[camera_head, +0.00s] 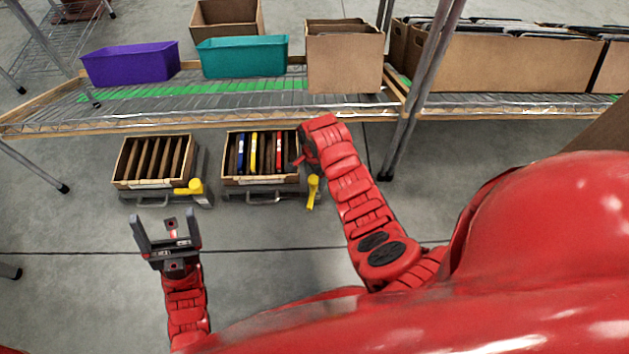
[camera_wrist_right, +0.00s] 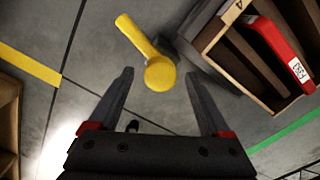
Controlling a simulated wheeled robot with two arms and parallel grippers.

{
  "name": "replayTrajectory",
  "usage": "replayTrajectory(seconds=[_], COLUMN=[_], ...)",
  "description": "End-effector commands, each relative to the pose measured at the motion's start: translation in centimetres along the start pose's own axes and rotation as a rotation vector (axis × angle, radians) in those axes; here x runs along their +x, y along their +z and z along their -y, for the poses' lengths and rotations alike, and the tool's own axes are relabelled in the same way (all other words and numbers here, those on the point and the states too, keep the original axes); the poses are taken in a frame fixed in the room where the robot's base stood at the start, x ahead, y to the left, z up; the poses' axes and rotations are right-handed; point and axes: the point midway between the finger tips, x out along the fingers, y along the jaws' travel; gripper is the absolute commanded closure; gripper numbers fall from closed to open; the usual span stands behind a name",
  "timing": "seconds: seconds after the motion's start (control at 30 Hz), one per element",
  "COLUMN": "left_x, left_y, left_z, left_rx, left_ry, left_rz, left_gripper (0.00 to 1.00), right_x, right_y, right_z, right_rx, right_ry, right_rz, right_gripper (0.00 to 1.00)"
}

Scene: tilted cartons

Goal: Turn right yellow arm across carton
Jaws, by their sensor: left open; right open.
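The right yellow arm (camera_head: 313,192) sits at the right front corner of the right carton (camera_head: 261,181), pointing toward the front and not across the carton. My left gripper (camera_head: 165,225) is open and empty in front of the left carton.
The right carton holds several thin items, among them a red one (camera_wrist_right: 283,55). Behind stands a wire shelf (camera_head: 230,112) with a purple bin (camera_head: 131,64), a teal bin (camera_head: 243,57) and a brown box (camera_head: 344,62). A shelf post (camera_head: 415,90) rises at the right.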

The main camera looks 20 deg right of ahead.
Motion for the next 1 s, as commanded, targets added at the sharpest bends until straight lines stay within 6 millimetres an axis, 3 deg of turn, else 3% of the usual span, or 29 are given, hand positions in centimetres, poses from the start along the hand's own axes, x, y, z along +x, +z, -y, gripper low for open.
replayTrajectory(seconds=[0.1, 0.4, 0.87, 1.0], left_x=[-0.37, -0.32, -0.34, -0.34], left_y=[0.09, 0.11, 0.1, 0.11], left_z=[-0.26, -0.3, -0.3, -0.3], left_rx=[-0.003, -0.004, -0.004, -0.004], left_ry=[0.008, 0.011, 0.011, 0.011], left_rz=[0.0, 0.0, 0.0, 0.001], left_gripper=[0.19, 0.19, 0.19, 0.19], right_x=[0.95, 1.05, 1.04, 1.04], right_y=[0.04, 0.03, 0.02, 0.02], right_z=[0.05, 0.05, 0.06, 0.06], right_rx=[-0.001, 0.0, 0.0, 0.0], right_ry=[-0.001, -0.002, -0.002, -0.002], right_rz=[0.0, 0.0, 0.0, 0.0], right_gripper=[0.18, 0.18, 0.99, 1.0])
